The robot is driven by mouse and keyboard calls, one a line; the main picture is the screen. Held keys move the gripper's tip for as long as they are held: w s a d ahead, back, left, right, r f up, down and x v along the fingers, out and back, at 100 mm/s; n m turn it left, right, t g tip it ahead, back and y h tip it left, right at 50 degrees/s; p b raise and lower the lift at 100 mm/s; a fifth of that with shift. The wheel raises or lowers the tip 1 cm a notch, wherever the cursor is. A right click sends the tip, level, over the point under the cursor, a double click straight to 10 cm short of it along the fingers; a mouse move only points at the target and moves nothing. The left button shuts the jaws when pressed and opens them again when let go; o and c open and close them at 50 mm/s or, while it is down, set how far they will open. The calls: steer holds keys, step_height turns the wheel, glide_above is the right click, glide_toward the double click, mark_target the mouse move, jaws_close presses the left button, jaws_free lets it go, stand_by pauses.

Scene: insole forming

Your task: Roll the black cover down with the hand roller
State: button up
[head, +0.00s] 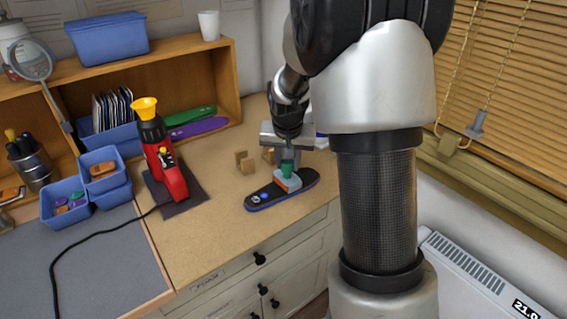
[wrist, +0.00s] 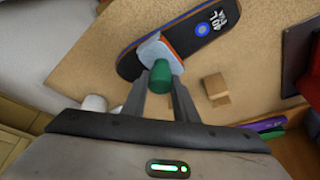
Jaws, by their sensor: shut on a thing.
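The black cover (head: 306,179) lies on the wooden bench as the top of a flat insole with a blue edge. Its near-left end, with a white mark and a blue disc, shows in the wrist view (wrist: 188,40). My gripper (head: 287,160) is above the insole, pointing down, with its fingers shut on the green handle of the hand roller (head: 287,168). In the wrist view the green handle (wrist: 161,76) stands between the fingertips. The roller's pale head with an orange edge is over the middle of the insole; its contact with the cover is hidden.
Small wooden blocks (head: 246,163) stand just left of the insole. A red and black tool with a yellow funnel (head: 170,165) stands on a dark mat farther left, its cable trailing. Blue bins (head: 62,196) and a wooden shelf (head: 228,70) lie beyond.

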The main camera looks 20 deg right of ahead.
steer(key=shift+w+d+f, duration=0.1)
steer(key=shift+w+d, duration=0.25)
steer(key=shift+d, duration=0.7)
steer(key=shift+w+d+f, duration=0.1)
steer(key=shift+w+d, duration=0.25)
steer(key=shift+d, duration=0.75)
steer(key=shift+w+d+f, duration=0.1)
steer(key=shift+w+d, duration=0.25)
steer(key=shift+d, duration=0.7)
steer(key=shift+s+a+r+b, duration=0.15)
steer(key=shift+s+a+b, duration=0.5)
steer(key=shift+a, duration=1.9)
steer(key=shift+s+a+r+b, duration=0.15)
steer(key=shift+s+a, duration=0.95)
steer(key=shift+a, duration=1.45)
steer(key=shift+s+a+r+b, duration=0.1)
steer(key=shift+s+a+b, duration=0.55)
steer(key=shift+a, duration=1.9)
steer(key=shift+s, duration=0.25)
steer(key=shift+r+p, duration=0.1)
steer(key=shift+p, duration=0.25)
step_height(320, 180, up, 7)
steer(key=p, duration=0.4)
steer(key=shift+p, duration=0.3)
steer(key=shift+w, duration=0.15)
